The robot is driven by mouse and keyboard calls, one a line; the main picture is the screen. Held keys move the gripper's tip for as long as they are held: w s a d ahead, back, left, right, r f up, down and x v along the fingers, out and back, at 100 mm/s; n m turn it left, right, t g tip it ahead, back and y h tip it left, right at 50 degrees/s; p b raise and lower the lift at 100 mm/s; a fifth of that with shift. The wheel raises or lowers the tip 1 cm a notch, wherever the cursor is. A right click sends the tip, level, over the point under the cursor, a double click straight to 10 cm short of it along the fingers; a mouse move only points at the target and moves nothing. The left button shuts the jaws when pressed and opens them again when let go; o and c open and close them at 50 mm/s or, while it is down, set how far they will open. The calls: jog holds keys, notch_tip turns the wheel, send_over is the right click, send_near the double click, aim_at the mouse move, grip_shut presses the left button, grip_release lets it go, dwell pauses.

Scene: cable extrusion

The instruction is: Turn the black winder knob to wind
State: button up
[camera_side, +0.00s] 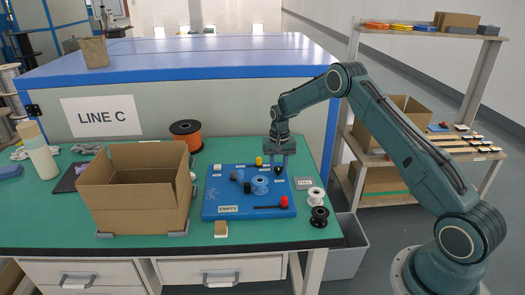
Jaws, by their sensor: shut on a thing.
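The black winder knob (278,171) is on the right back part of the blue panel (222,198) on the green table. My gripper (279,164) points straight down over it, with its fingers shut on the knob. The fingers hide part of the knob, and its turn angle cannot be made out. A blue spool (260,185) sits on the panel just in front and to the left of my gripper.
A yellow-topped knob (259,161) stands close left of my gripper. A white spool (315,195) and a black spool (319,216) stand to the right. A cardboard box (140,208) stands left.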

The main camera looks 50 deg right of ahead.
aim_at(278, 168)
jog(key=o, duration=0.9)
jog(key=shift+r, duration=0.2)
notch_tip(278, 168, up, 14)
jog(key=shift+f, duration=0.2)
